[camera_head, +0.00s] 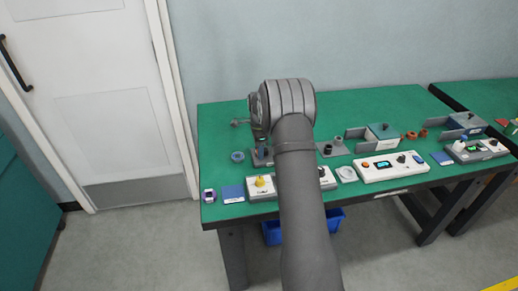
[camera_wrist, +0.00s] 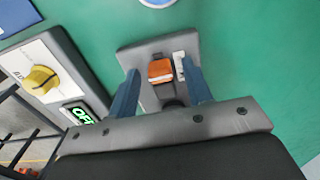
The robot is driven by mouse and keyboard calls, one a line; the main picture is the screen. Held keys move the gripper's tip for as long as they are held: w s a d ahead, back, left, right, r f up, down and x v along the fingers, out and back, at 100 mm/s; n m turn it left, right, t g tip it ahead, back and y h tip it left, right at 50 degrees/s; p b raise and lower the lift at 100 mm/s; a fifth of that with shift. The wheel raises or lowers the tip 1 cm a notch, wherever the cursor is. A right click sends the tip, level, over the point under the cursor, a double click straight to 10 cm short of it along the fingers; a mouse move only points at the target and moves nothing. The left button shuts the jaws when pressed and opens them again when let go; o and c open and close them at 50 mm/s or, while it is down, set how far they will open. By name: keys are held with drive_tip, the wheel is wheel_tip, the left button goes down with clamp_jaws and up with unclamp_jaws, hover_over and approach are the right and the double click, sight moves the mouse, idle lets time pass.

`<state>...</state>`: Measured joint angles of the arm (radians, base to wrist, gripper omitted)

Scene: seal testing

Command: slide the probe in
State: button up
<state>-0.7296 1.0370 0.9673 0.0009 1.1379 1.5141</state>
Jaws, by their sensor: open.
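My gripper (camera_wrist: 160,66) is open in the wrist view, its two blue-grey fingers pointing at a grey fixture (camera_wrist: 130,58) on the green table. Between the fingertips is an orange block (camera_wrist: 160,70) set in the fixture, with a dark part just below it. I cannot tell for sure which part is the probe. A white slotted piece (camera_wrist: 181,58) stands beside the orange block, partly behind the right finger.
A control box with a yellow knob (camera_wrist: 42,79) and a lit green display (camera_wrist: 80,114) is left of the fixture. The back of the table is clear.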

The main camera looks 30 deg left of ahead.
clamp_jaws()
drive_tip(key=shift+w+d, duration=0.95)
drive_tip(key=shift+w, duration=0.05)
unclamp_jaws()
drive_tip(key=shift+r, duration=0.55)
wheel_tip(320, 180, up, 16)
drive_tip(key=shift+r, duration=0.15)
